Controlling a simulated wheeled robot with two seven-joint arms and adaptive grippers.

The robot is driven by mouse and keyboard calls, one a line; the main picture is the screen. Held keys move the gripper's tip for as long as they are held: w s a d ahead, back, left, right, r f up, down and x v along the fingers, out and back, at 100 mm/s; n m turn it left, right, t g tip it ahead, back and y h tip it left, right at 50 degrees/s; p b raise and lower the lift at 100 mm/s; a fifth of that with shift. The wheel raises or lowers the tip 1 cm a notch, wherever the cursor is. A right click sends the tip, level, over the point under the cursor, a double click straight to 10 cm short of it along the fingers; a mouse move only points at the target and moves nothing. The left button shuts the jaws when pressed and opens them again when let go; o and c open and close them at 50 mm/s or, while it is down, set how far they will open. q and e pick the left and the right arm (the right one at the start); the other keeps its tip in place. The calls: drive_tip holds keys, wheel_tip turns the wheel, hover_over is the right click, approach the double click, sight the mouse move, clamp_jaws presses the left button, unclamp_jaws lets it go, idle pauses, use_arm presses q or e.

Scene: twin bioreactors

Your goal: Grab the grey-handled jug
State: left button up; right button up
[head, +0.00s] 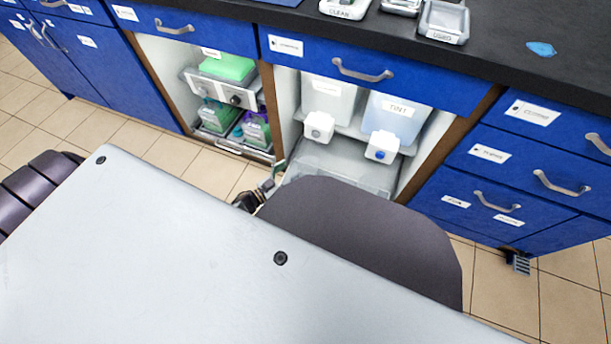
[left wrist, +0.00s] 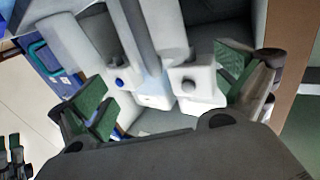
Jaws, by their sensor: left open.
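Two pale jugs stand side by side on a shelf in the open cabinet bay. The left jug (head: 328,98) has a white front block with a grey button, and I take it as the grey-handled one. The right jug (head: 397,113), labelled TINT, has a blue button. In the left wrist view the grey-button block (left wrist: 192,82) is at right and the blue-button block (left wrist: 122,80) at left. My left gripper (head: 262,190) is low before the bay, mostly hidden by my arm. Its green pads are spread wide (left wrist: 165,88), empty. What seems my right gripper (head: 518,263) is small at lower right.
A clear bin (head: 345,173) sits below the jugs. The left bay holds a green-topped box (head: 228,67) and racks. Blue drawers (head: 540,165) flank the bay. Trays (head: 443,22) stand on the black counter. Tiled floor (head: 125,135) is free at left.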

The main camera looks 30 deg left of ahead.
sight(299, 171)
use_arm(q)
drive_tip(key=shift+d, duration=0.1)
idle(0.3)
drive_tip(key=shift+f+b+x, duration=0.15)
drive_tip(key=shift+b+x, duration=0.3)
drive_tip(key=shift+x, duration=0.2)
drive_tip(key=shift+f+b+x, duration=0.15)
drive_tip(key=shift+b+x, duration=0.25)
drive_tip(key=shift+x, duration=0.25)
drive_tip(key=shift+b+x, duration=0.5)
drive_tip(key=shift+x, duration=0.75)
drive_tip(key=shift+w, duration=0.1)
drive_tip(key=c, duration=1.1)
drive_tip(key=shift+c, duration=0.8)
drive_tip(key=shift+r, duration=0.1)
